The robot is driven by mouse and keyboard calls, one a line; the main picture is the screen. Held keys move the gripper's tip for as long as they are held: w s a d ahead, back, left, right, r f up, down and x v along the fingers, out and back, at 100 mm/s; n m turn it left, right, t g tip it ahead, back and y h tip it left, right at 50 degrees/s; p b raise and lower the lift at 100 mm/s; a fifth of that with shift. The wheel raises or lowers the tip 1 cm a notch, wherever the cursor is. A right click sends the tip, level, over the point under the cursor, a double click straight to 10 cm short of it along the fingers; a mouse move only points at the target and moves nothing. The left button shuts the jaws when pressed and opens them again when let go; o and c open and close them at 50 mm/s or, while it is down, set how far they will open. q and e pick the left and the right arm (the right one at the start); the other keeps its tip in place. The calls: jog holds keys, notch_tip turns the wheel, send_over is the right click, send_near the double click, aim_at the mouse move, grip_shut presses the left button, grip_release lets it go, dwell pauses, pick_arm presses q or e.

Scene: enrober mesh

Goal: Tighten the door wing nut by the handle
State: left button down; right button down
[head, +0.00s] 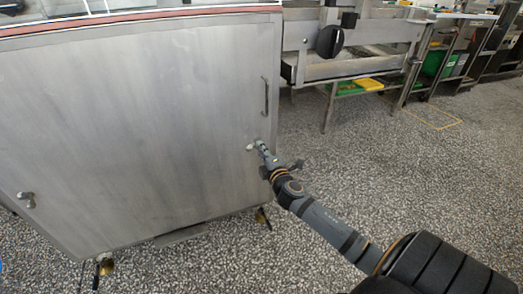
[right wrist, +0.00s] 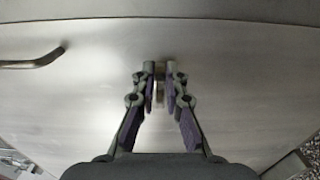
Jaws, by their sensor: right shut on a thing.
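The metal door (head: 140,120) fills the left of the head view, with its bar handle (head: 265,97) near the right edge. The wing nut by the handle (head: 250,147) shows as a small pale piece below it. My right gripper (head: 259,147) reaches it from the right. In the right wrist view the right gripper (right wrist: 160,80) has its two fingertips closed in on the wing nut (right wrist: 160,90), which is mostly hidden between them. The handle (right wrist: 35,60) is at the upper left there. My left gripper is in neither view.
Another wing nut (head: 27,199) sits at the door's lower left. A steel frame with a black knob (head: 330,41) stands right of the cabinet. Shelving with green and yellow bins is at the back right. The speckled floor (head: 440,180) is clear.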

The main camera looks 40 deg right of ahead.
dwell(0.4)
jog(key=c, duration=1.4)
grip_release()
jog(key=v, duration=1.2)
jog(key=shift+d+f, duration=0.1)
